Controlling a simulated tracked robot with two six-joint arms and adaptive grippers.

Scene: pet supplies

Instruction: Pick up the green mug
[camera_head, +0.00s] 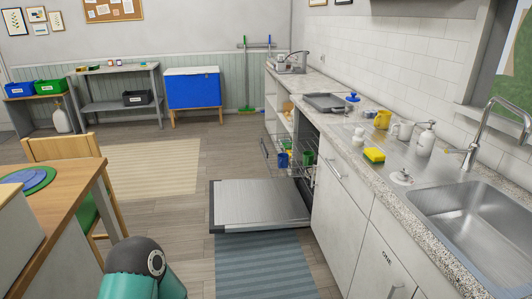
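A green item that looks like the green mug (309,158) sits in the pulled-out wire rack (270,150) of the open dishwasher under the counter. It is small in the head view, and the rack wires partly cover it. A blue item, perhaps a mug (283,159), stands to its left in the same rack. Neither of my grippers is in view. A teal and dark part of my own body shows at the bottom left, far from the rack.
The dishwasher door (260,206) lies folded down over the floor beside a blue striped mat (265,265). A yellow mug (382,119), a white mug (403,130) and a soap dispenser (426,139) stand on the counter. A wooden table (70,188) and chair are at left.

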